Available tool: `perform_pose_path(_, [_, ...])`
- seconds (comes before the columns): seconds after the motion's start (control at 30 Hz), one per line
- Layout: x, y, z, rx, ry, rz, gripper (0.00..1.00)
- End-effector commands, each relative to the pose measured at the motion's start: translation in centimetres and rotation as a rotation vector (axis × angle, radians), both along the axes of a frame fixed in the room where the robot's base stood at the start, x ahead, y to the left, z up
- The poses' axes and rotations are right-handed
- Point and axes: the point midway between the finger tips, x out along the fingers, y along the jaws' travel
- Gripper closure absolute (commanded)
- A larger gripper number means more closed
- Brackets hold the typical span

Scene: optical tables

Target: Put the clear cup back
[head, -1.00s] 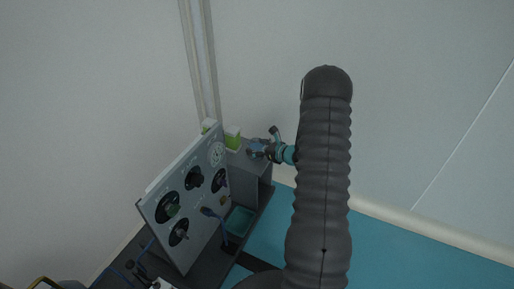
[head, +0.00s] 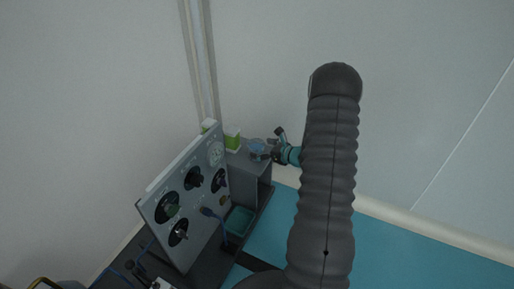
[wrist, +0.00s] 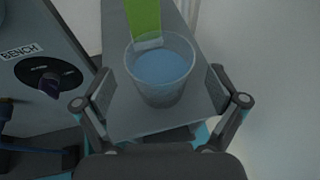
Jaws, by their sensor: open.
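The clear cup (wrist: 160,72) stands upright on the grey shelf top, with bluish content showing through its wall. It also shows in the head view (head: 257,148), small, at the left of my gripper (head: 274,150). In the wrist view my gripper (wrist: 164,88) is open, with one finger on each side of the cup and a visible gap to it on both sides. The grey shelf (wrist: 143,125) is a box with an open front in the head view.
A green and white box (wrist: 143,18) stands just behind the cup. A panel with black dials (head: 182,205) stands to the left of the shelf. A teal tray (head: 239,221) lies below. The wall is close behind and to the right.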

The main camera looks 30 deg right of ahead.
Motion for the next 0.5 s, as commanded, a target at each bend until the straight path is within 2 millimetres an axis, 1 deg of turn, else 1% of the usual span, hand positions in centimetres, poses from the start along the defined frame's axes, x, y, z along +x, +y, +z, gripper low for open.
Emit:
perform_pose_path(0.03, [-0.9, -0.6, 0.5, -0.001, -0.001, -0.004, 0.04])
perform_pose_path(0.1, [-2.2, -1.2, 1.0, 0.0, -0.001, -0.005, 0.04])
perform_pose_path(0.3, [-5.5, -2.6, 2.2, -0.001, -0.001, -0.003, 0.04])
perform_pose_path(0.5, [-7.4, -3.4, 3.0, 0.0, -0.001, 0.0, 0.04])
